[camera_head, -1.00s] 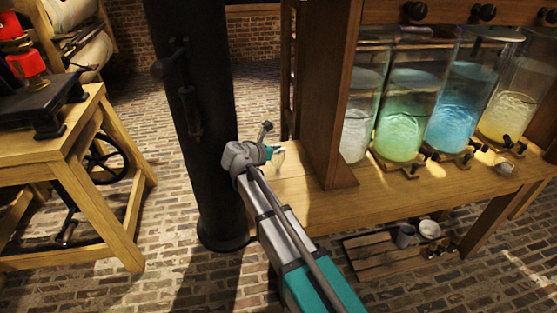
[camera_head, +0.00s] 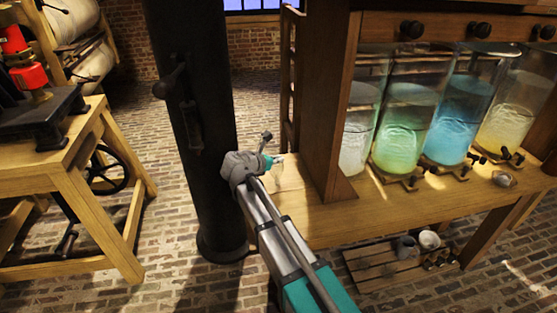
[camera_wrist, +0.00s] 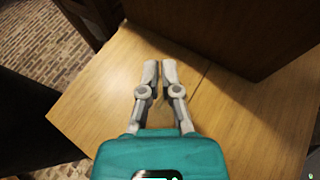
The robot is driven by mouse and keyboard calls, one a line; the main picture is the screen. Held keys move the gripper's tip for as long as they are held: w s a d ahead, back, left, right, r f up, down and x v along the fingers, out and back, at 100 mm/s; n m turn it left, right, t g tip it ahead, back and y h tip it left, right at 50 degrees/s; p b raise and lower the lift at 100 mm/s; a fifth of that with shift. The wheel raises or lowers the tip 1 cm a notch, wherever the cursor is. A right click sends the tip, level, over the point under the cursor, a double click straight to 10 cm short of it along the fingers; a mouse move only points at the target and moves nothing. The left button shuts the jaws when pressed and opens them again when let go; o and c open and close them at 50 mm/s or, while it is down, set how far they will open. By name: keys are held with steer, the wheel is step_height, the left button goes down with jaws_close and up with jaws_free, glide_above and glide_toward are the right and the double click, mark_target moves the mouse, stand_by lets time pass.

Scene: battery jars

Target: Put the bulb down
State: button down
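My gripper (camera_head: 274,161) is over the left end of the wooden bench, beside the upright wooden post. In the wrist view, the two grey fingers of my gripper (camera_wrist: 160,72) are close together with a narrow gap between their tips. I cannot make out a bulb between them or on the bench top below. A small pale spot shows at the fingertips in the head view, too small to identify. The bench top (camera_head: 330,222) is bare wood around my gripper, and its surface also shows in the wrist view (camera_wrist: 100,95).
Glass jars with clear, green (camera_head: 402,135), blue (camera_head: 455,130) and yellow liquid stand on the bench to the right. The wooden post (camera_head: 328,110) rises close to my gripper. A black column (camera_head: 195,120) stands left. A slatted shelf (camera_head: 385,270) lies below.

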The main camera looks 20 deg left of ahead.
steer(key=shift+r+p, duration=0.35)
steer(key=shift+r, duration=0.35)
steer(key=s+d+r+p, duration=0.3)
steer(key=s+r+p, duration=0.7)
steer(key=s, duration=0.3)
steer(key=shift+s, duration=0.3)
steer(key=shift+d, duration=0.1)
step_height(320, 180, up, 9)
steer(key=p, duration=0.9)
steer(key=shift+s+f, duration=0.1)
